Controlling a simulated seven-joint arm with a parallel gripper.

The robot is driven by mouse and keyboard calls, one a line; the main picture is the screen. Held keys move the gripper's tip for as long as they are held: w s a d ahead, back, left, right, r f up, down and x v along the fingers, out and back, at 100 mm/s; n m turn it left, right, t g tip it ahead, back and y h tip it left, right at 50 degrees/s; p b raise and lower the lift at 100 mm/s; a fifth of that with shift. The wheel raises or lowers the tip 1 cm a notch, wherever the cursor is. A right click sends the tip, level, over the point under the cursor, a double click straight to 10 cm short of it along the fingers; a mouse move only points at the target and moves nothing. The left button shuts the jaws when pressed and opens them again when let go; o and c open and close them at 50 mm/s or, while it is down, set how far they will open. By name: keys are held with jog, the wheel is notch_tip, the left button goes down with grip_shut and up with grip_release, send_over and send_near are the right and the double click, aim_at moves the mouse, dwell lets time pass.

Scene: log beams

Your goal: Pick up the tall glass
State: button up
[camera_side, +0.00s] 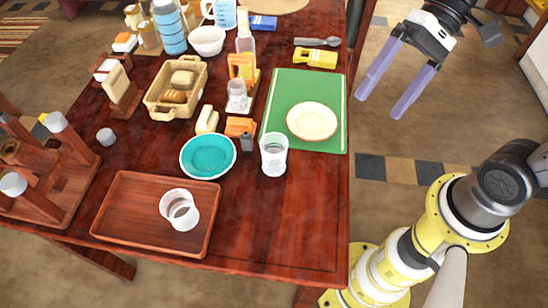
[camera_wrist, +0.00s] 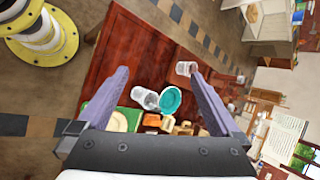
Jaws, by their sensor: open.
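The tall glass (camera_side: 273,154) is clear and stands upright on the red-brown table, between the teal bowl (camera_side: 208,157) and the green mat (camera_side: 307,84). In the wrist view a clear glass (camera_wrist: 147,98) shows beside the teal bowl (camera_wrist: 171,101), between my spread fingers. A shorter, wider glass (camera_side: 180,210) is on the wooden tray (camera_side: 118,207); in the wrist view it is the glass (camera_wrist: 186,68) farther up. My gripper (camera_side: 380,105) is open and empty, raised to the right of the table, apart from the glass. It also shows in the wrist view (camera_wrist: 159,74).
A cream plate (camera_side: 312,121) lies on the mat. A bread basket (camera_side: 176,88), an orange holder (camera_side: 240,127) and a dark shaker (camera_side: 247,142) stand behind the bowl. Bottles crowd the back left. The table's front right is clear.

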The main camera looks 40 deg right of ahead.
aim_at(285, 141)
jog(key=w+f+m+t+y, duration=0.1)
jog(key=w+f+m+y, duration=0.75)
jog(key=w, duration=0.55)
jog(key=d+f+m+t, duration=0.2)
jog(key=f+m+t, duration=0.15)
jog(key=f, duration=0.45)
jog(key=d+f+m+t, duration=0.2)
jog(key=f+m, duration=0.3)
jog(key=f, duration=0.3)
jog(key=shift+y, duration=0.25)
jog(key=shift+s+f+x, duration=0.1)
jog(key=shift+s+x, duration=0.05)
jog(key=shift+x, duration=3.15)
jog(key=shift+s+f+x, duration=0.1)
jog(key=shift+f+x, duration=0.05)
jog(key=shift+x, duration=3.15)
jog(key=shift+a, duration=0.1)
jog(key=shift+c, duration=0.2)
grip_shut()
